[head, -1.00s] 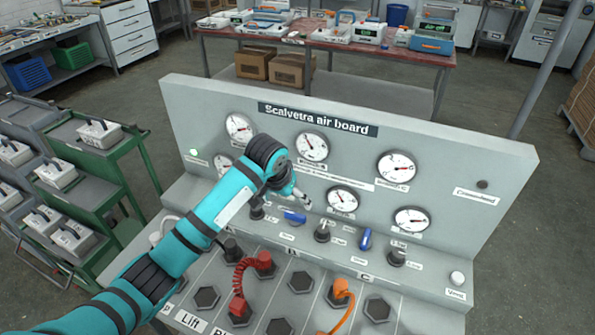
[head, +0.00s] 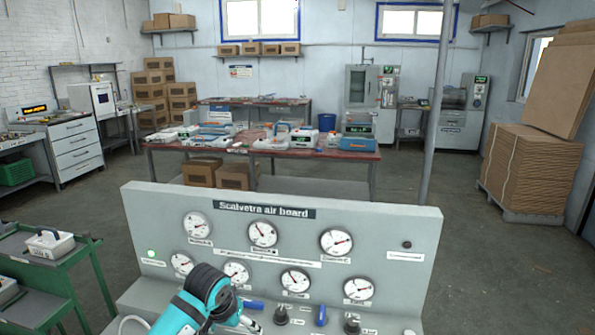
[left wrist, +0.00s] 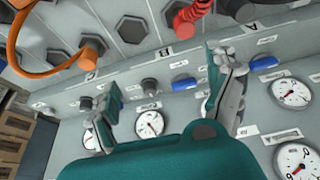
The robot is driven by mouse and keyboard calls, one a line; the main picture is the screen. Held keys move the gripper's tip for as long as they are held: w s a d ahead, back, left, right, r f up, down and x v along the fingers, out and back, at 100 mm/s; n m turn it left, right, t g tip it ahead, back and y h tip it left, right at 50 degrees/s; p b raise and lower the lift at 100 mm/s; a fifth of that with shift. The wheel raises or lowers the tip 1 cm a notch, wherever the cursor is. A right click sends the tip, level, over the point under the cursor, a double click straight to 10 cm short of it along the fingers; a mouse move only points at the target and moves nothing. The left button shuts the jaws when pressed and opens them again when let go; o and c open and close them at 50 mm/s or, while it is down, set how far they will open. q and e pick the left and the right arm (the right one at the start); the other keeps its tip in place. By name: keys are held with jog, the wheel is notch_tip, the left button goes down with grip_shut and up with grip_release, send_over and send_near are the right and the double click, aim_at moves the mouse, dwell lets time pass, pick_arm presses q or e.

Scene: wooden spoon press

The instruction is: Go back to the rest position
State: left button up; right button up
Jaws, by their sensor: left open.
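The grey Scalvetra air board (head: 290,225) stands in front of me in the head view, with several round gauges, a lit green lamp (head: 151,254), black knobs (head: 281,315) and blue levers (head: 320,316). My left gripper (head: 252,322) is low in the head view, in front of the board's lower gauges. In the left wrist view my left gripper (left wrist: 165,95) is open, its fingers apart with nothing between them. My right gripper is not in view.
A green cart (head: 60,262) with white trays stands at the left. A red-topped table (head: 355,155) with devices and boxes is behind the board. A pole (head: 434,120) and stacked cardboard (head: 525,170) are at the right. Open floor lies between.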

pick_arm(q)
jog(key=shift+m+h, duration=0.3)
jog(key=shift+h, duration=0.2)
jog(key=s+f, duration=0.3)
jog(key=s, duration=0.3)
jog(key=s+f, duration=0.3)
jog(key=s, duration=0.4)
jog(key=s+d+f, duration=0.1)
jog(key=s+f, duration=0.3)
jog(key=s, duration=0.2)
jog(key=shift+s+d, duration=0.1)
jog(key=shift+s, duration=0.3)
jog(key=s+a+n+y, duration=0.1)
jog(key=s+a, duration=0.3)
jog(key=s, duration=0.5)
jog(key=s+a+y, duration=0.1)
jog(key=s+a, duration=0.2)
jog(key=s, duration=0.6)
notch_tip(320, 180, down, 26)
jog(key=g+b, duration=0.1)
jog(key=g, duration=0.1)
jog(key=s+a+f+g, duration=0.1)
jog(key=s+a+f, duration=0.2)
jog(key=s+f, duration=1.4)
jog(key=shift+s+b, duration=0.25)
jog(key=shift+b, duration=0.15)
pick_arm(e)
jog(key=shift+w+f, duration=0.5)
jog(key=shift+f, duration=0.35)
